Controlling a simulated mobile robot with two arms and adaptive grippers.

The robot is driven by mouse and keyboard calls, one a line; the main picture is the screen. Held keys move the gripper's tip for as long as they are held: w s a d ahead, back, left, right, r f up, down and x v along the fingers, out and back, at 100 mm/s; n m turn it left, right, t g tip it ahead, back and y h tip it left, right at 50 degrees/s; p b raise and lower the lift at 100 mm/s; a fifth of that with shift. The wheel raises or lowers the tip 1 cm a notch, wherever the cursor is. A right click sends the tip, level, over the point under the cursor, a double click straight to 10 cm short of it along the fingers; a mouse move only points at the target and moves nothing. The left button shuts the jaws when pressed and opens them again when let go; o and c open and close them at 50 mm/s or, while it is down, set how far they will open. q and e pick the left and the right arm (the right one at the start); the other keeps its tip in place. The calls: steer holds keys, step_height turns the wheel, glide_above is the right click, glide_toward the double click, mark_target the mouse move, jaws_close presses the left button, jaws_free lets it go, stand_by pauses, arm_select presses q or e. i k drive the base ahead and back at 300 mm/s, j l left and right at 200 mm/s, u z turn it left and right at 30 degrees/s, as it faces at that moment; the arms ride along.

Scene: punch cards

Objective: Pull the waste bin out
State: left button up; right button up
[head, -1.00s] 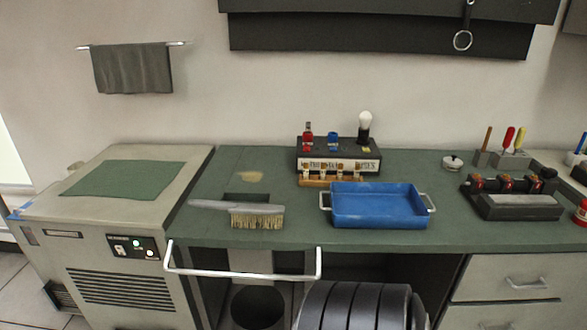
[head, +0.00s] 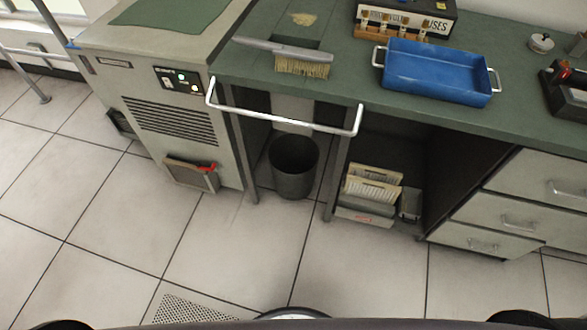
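The waste bin (head: 293,172) is a dark grey round bin with an open top. It stands upright on the floor in the narrow bay under the green counter (head: 345,83), between the grey machine and the bay's right leg. A white rail handle (head: 290,119) runs across the front of the counter above the bin. Neither of my grippers shows in the head view, and nothing is seen touching the bin.
The grey vented machine (head: 180,120) stands left of the bin, with a small holder (head: 192,176) on its front. Right of the bin, card trays (head: 372,185) sit under the counter, then drawers (head: 520,220). The tiled floor (head: 340,260) in front is clear.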

mark_target(294, 158)
steer(key=i+l+z, duration=0.15)
steer(key=i+z, duration=0.35)
steer(key=i, duration=0.5)
